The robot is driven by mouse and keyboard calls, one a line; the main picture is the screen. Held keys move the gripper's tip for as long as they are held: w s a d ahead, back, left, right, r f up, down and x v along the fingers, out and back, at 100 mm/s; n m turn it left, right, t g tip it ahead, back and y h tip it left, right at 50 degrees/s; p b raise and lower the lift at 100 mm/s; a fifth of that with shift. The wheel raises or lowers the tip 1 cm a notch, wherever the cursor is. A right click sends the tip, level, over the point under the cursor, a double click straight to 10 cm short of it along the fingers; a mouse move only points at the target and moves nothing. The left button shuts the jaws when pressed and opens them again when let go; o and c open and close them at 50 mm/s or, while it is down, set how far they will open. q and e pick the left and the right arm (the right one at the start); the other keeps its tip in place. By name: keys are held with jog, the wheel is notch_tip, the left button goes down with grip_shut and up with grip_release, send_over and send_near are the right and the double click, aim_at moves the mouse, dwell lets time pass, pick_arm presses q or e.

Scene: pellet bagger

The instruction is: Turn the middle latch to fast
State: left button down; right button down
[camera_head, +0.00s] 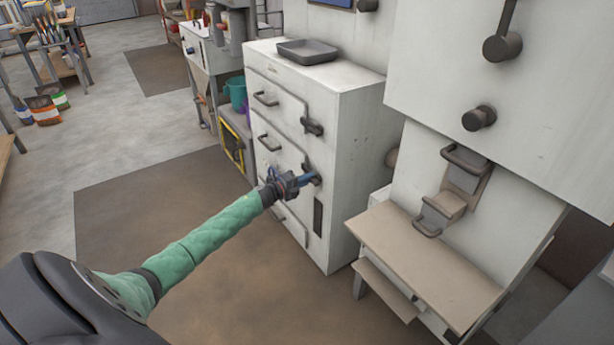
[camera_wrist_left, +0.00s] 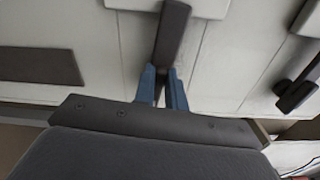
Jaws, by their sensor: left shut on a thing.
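The middle latch (camera_head: 311,170) is a dark bar on the front of the white cabinet, at the right edge of the middle door. My left gripper (camera_head: 306,178) reaches it from the left and is shut on it. In the left wrist view the latch (camera_wrist_left: 172,32) is a dark bar, slightly tilted, with its near end between the blue fingertips (camera_wrist_left: 161,75). The fingers hide that end. Any marking for fast cannot be made out. My right gripper is not in view.
The upper latch (camera_head: 312,127) sits above, and a dark upright bar (camera_head: 318,216) below. A grey tray (camera_head: 307,52) rests on the cabinet (camera_head: 345,115). A machine with a beige shelf (camera_head: 425,262) stands close on the right. The floor left of the cabinet is mostly clear.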

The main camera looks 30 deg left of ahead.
pick_arm(q)
jog(key=shift+a+n+p, duration=0.15)
jog(key=shift+n+p, duration=0.2)
jog(key=shift+n, duration=0.35)
jog(key=shift+f, duration=0.1)
jog(key=c, duration=1.4)
grip_release()
jog(key=shift+c, duration=0.2)
jog(key=shift+s, duration=0.15)
jog(key=v, duration=0.7)
jog(key=shift+s, duration=0.2)
jog(key=shift+a, duration=0.1)
